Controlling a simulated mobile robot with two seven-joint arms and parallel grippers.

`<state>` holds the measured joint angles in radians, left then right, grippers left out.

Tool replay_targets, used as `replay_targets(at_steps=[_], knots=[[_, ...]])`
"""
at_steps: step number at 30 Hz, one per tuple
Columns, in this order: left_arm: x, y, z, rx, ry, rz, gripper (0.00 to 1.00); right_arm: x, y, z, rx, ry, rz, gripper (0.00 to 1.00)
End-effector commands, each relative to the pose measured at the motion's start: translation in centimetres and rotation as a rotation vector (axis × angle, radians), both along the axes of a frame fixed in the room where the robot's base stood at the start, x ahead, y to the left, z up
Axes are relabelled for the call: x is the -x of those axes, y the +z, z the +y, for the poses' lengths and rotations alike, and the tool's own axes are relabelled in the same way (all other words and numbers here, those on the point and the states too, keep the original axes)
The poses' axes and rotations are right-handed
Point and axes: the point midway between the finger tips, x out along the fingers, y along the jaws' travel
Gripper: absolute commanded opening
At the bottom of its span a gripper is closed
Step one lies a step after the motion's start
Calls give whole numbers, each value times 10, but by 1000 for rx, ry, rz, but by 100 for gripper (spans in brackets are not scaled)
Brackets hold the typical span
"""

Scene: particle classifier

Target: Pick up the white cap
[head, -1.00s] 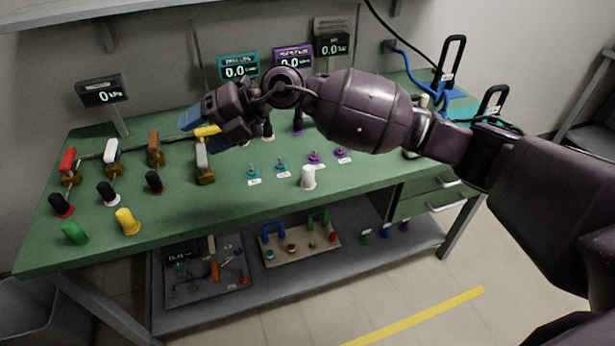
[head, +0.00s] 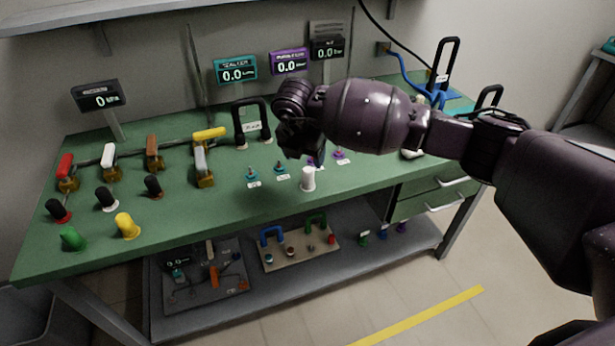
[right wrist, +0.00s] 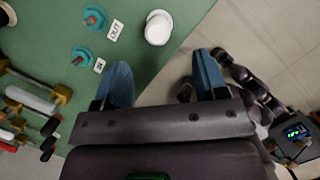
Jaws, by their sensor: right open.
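The white cap (head: 308,179) is a small upright cylinder standing on the green tabletop near its front edge. In the right wrist view the white cap (right wrist: 158,28) shows beyond the blue fingertips, between their lines. My right gripper (right wrist: 163,80) is open and empty, its fingers spread wide and apart from the cap. In the head view my right gripper (head: 297,140) hangs above and slightly behind the cap, with its fingers mostly hidden. My left gripper is not in view.
Teal knobs (head: 252,172) with labels stand left of the cap on the green workbench (head: 215,222). Purple knobs (head: 338,153) stand behind it. A black handle (head: 252,122) and several coloured valve levers stand further left. The bench front edge is close to the cap.

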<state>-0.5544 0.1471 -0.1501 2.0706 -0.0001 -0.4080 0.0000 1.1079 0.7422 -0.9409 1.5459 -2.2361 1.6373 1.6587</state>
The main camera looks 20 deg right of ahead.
Motion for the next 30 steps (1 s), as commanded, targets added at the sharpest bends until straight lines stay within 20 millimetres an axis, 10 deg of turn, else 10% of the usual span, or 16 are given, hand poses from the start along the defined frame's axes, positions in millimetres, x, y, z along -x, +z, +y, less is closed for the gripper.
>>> replay_targets(at_steps=[21,30], knots=[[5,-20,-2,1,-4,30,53,-20,-81,-15,-1,2,7,66],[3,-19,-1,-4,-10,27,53,-23,-85,-17,-1,3,1,66]])
